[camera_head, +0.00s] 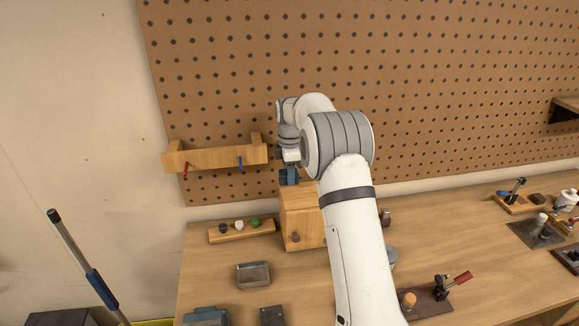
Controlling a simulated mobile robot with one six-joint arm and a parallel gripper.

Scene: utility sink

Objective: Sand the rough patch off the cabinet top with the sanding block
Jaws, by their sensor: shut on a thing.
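The small wooden cabinet (304,228) stands on the workbench against the pegboard, with a dark knob on its front. My gripper (289,174) is above the left part of the cabinet top, pointing down. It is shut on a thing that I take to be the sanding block. The block is too small and hidden to make out apart from the dark blue fingers. I cannot tell whether it touches the cabinet top. The rough patch cannot be made out; my arm hides the cabinet's right side.
A wooden rack (215,158) with red and blue handles juts from the pegboard at left. On the bench (215,273) are a strip with small knobs (240,230), a metal tray (253,275) and a red-handled clamp (455,281). A blue-gripped pole (97,283) leans at left.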

